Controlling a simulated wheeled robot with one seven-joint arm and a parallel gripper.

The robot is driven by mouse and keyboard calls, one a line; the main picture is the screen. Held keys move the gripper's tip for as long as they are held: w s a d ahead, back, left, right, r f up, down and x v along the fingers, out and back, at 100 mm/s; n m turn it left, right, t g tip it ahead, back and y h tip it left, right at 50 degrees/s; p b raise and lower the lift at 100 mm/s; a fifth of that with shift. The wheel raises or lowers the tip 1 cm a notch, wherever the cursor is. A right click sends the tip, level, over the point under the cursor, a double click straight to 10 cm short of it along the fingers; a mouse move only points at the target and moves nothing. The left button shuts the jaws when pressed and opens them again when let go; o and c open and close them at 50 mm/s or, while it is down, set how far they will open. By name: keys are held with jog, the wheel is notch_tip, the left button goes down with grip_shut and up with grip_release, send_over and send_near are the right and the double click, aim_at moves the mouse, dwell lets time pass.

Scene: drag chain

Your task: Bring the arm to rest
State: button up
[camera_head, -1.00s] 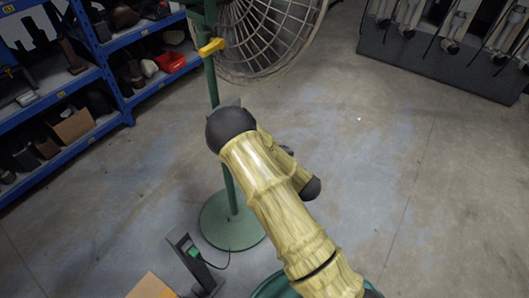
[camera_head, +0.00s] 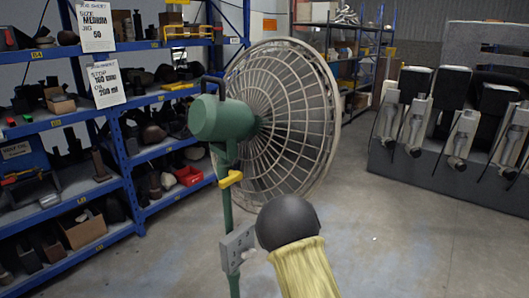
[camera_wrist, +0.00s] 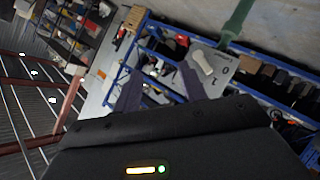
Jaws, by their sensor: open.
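My arm (camera_head: 303,270) shows at the bottom of the head view as a yellow, wood-patterned link with a dark rounded joint. My gripper is hidden in that view. In the wrist view my gripper (camera_wrist: 160,84) is open, its two dark fingers apart with nothing held between them. A grey switch box (camera_wrist: 214,68) with a pale knob shows beyond the right finger, apart from it as far as I can tell. The same box (camera_head: 238,247) is on the green fan stand in the head view, just left of my arm's dark joint.
A large caged fan (camera_head: 285,120) with a green motor stands close ahead of my arm. Blue shelving (camera_head: 130,155) with bins and parts lines the left. A grey bench with several mounted devices (camera_head: 463,135) stands at the right. The floor (camera_head: 420,225) between is clear.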

jog(key=s+d+r+m+g+h+p, duration=0.1)
jog(key=s+d+r+m+g+p, duration=0.1)
jog(key=s+r+m+g, duration=0.3)
jog(key=s+d+r+m+g+h+p, duration=0.1)
jog(key=s+r+m+g+p, duration=0.3)
jog(key=s+r, duration=0.8)
jog(key=s+d+m+g, duration=0.1)
jog(key=s+m, duration=0.1)
jog(key=s, duration=0.5)
jog(key=shift+p, duration=0.4)
